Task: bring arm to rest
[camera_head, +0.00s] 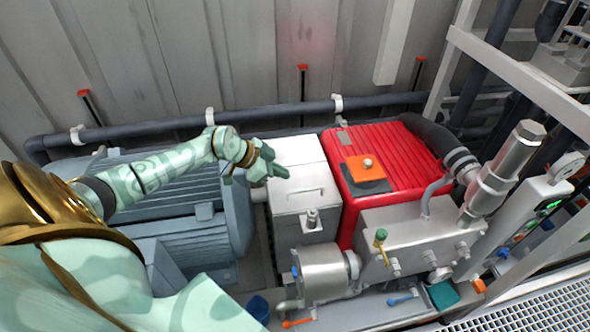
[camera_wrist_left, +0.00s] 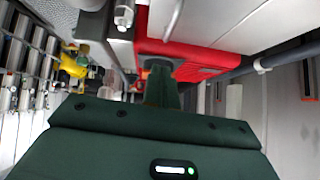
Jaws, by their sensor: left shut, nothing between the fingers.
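My left arm comes in from the left in the head view, pale green with gold joints. My left gripper (camera_head: 281,171) is shut and empty, held above the white box-shaped housing beside the red machine. In the left wrist view the dark green gripper body fills the lower middle and its shut fingers (camera_wrist_left: 162,88) point toward the red machine (camera_wrist_left: 190,58). My right gripper shows in neither view.
The red ribbed machine (camera_head: 405,160) bears an orange block (camera_head: 360,175) on a dark pad. A grey motor (camera_head: 190,215) lies left of the white housing (camera_head: 300,150). Metal pipework, a gauge (camera_head: 567,166) and a frame stand at the right. A dark pipe (camera_head: 270,112) runs along the back wall.

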